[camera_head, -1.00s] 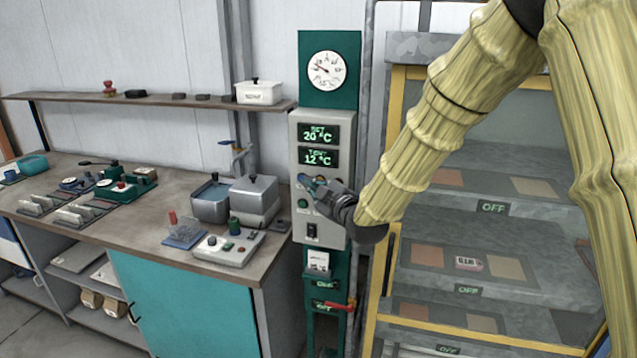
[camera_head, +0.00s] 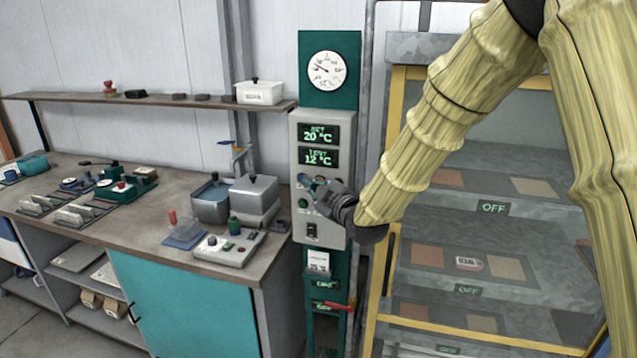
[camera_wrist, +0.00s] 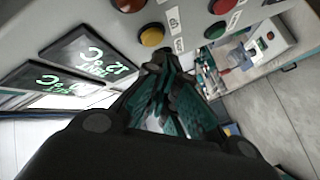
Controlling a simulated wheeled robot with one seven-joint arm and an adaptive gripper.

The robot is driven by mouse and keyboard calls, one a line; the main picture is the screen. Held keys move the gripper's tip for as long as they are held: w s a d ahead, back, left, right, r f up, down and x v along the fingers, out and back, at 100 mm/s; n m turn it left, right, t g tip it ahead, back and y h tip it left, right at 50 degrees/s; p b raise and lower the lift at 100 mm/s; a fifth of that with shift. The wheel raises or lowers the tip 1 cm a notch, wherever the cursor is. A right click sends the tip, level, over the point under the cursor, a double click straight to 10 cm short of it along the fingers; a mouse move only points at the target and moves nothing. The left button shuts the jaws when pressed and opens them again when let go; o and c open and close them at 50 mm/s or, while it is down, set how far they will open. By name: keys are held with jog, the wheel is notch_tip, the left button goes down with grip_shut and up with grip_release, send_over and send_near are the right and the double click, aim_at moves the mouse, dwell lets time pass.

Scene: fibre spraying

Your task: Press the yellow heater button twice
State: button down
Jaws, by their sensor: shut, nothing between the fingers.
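The yellow button (camera_wrist: 152,36) is a round cap on the grey control panel in the wrist view. My gripper (camera_wrist: 160,58) is shut and empty, with its fingertips close to the panel, just below and right of the yellow button in that picture. I cannot tell whether they touch the panel. In the head view my gripper (camera_head: 308,184) is in front of the grey control panel (camera_head: 302,235), under the two green displays, and covers most of the button row. The upper display (camera_head: 318,134) reads SET 20 °C and the lower (camera_head: 318,157) reads 12 °C.
A workbench (camera_head: 180,181) stands left of the panel. A yellow-framed shelf cabinet (camera_head: 398,95) stands close on the right.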

jog(key=shift+w, duration=0.15)
jog(key=shift+w+d, duration=0.15)
jog(key=shift+w, duration=0.05)
jog(key=shift+w+d+b, duration=0.1)
jog(key=shift+w+b, duration=0.3)
jog(key=shift+b, duration=0.05)
dwell(0.9)
jog(key=shift+s, duration=0.1)
jog(key=shift+s+a+b, duration=0.25)
jog(key=shift+s+b, duration=0.1)
jog(key=shift+s, duration=0.35)
jog(key=shift+s, duration=0.1)
jog(key=shift+s+a+b, duration=0.25)
jog(key=shift+s, duration=0.5)
jog(key=shift+s+a+b, duration=0.2)
jog(key=shift+s+a, duration=0.1)
jog(key=shift+s, duration=0.5)
jog(key=shift+s+a+b, duration=0.25)
jog(key=shift+s, duration=0.5)
jog(key=shift+f, duration=0.1)
dwell(0.5)
